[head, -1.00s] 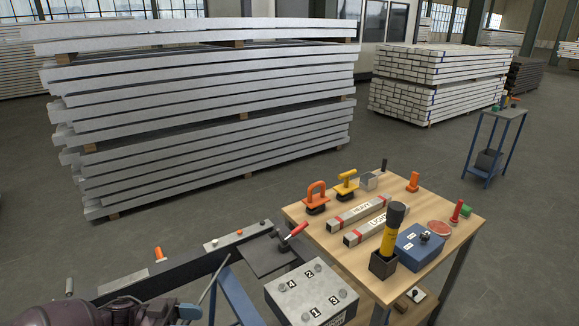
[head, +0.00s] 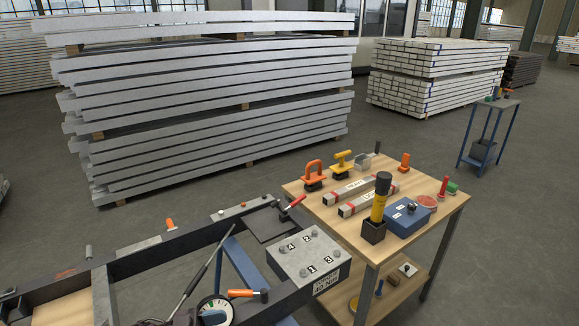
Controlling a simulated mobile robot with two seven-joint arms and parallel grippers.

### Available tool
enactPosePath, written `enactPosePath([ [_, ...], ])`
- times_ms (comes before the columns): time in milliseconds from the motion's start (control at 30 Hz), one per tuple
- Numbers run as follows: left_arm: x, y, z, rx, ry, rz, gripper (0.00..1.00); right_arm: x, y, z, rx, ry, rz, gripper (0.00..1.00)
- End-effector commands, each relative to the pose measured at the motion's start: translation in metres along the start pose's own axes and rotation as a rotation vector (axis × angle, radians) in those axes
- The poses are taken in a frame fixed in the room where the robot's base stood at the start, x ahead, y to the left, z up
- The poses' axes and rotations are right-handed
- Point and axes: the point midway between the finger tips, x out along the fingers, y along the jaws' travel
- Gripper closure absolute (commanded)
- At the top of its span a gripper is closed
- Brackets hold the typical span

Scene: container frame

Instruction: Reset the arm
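Neither of my grippers shows clearly in the head view. A small dark shape at the bottom edge, left of the dial, may be part of my arm; I cannot tell. The black frame (head: 190,232) runs from the lower left towards the wooden table. A red-handled clamp (head: 292,204) sits at its far corner. A grey box (head: 306,256) with knobs numbered 1 to 4 is at the frame's right end. A round dial (head: 215,309) and an orange-handled tool (head: 248,294) are at the bottom.
The wooden table (head: 405,222) on the right holds two labelled bars, orange and yellow handled tools, a yellow-and-black torch (head: 380,200) in a dark holder and a blue box (head: 408,215). Stacks of grey beams (head: 205,110) stand behind. Open floor (head: 400,135) lies between.

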Motion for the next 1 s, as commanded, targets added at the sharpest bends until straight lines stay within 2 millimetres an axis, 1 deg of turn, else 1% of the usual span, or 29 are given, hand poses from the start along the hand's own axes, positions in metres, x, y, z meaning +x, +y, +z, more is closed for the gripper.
enactPosePath([
  [33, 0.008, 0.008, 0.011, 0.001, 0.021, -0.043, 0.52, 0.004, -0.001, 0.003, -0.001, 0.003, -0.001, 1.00],
  [133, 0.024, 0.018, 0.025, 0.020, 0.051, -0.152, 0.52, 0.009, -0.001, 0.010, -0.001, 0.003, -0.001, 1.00],
  [233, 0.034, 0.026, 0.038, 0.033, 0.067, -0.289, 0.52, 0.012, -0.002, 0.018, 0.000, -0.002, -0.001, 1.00],
  [367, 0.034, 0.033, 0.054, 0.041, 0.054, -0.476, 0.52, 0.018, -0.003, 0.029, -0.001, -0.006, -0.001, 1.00],
  [467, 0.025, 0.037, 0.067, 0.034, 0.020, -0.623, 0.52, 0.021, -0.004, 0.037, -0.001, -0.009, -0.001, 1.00],
  [567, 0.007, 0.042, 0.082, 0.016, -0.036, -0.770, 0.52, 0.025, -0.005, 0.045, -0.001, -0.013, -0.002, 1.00],
  [667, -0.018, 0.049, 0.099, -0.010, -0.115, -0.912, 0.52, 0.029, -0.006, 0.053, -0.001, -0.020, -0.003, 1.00],
  [767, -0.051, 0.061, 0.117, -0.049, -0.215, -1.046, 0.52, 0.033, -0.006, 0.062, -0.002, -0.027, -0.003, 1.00],
  [900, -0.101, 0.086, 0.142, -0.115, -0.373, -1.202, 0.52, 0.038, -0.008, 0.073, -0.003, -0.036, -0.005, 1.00],
  [1000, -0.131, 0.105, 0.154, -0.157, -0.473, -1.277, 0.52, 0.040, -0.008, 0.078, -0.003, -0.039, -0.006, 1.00],
])
